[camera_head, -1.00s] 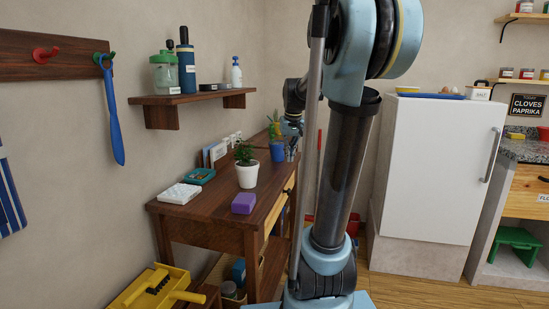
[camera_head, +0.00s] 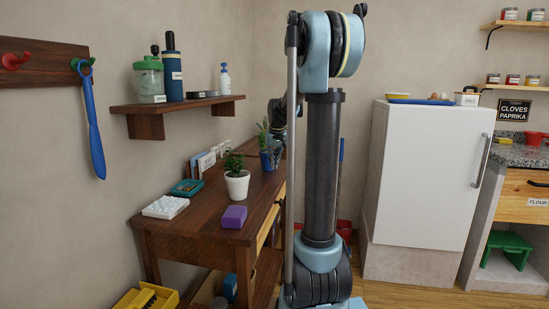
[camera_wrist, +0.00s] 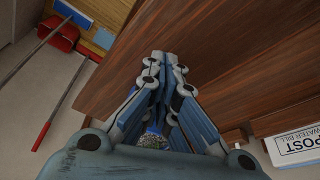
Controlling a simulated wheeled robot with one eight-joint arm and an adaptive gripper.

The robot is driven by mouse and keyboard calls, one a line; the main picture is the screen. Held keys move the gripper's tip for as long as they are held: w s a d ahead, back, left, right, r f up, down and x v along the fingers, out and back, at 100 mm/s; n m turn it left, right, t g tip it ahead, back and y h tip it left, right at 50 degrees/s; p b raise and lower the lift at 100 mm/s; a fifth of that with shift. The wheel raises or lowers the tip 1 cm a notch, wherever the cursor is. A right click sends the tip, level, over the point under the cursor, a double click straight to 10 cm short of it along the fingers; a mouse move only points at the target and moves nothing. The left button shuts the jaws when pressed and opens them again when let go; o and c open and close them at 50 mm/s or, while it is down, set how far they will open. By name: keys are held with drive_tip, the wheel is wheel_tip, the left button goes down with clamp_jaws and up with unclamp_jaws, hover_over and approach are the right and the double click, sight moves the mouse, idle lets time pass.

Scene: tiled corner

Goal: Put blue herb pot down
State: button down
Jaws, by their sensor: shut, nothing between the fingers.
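The blue herb pot (camera_head: 270,159) with a green plant stands upright on the wooden table (camera_head: 212,218), towards its far end, in the head view. My gripper is close beside or behind it there, mostly hidden by the plant and my arm. In the wrist view my gripper (camera_wrist: 165,60) has its fingertips together with nothing between them, over brown wood. A small grey speckled patch shows low between the finger links; I cannot tell what it is.
A white pot with a plant (camera_head: 236,186), a purple block (camera_head: 233,217), a white tray (camera_head: 165,207) and a teal tray (camera_head: 186,188) stand on the table. A shelf (camera_head: 180,109) hangs above.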

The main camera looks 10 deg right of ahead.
sight(267, 161)
drive_tip(key=x, duration=0.3)
drive_tip(key=shift+f, duration=0.1)
drive_tip(key=shift+w+a, duration=0.1)
drive_tip(key=shift+w, duration=0.9)
drive_tip(key=shift+w+a, duration=0.1)
drive_tip(key=shift+w, duration=0.9)
drive_tip(key=w, duration=0.7)
drive_tip(key=shift+w+a, duration=0.1)
drive_tip(key=shift+a, duration=0.25)
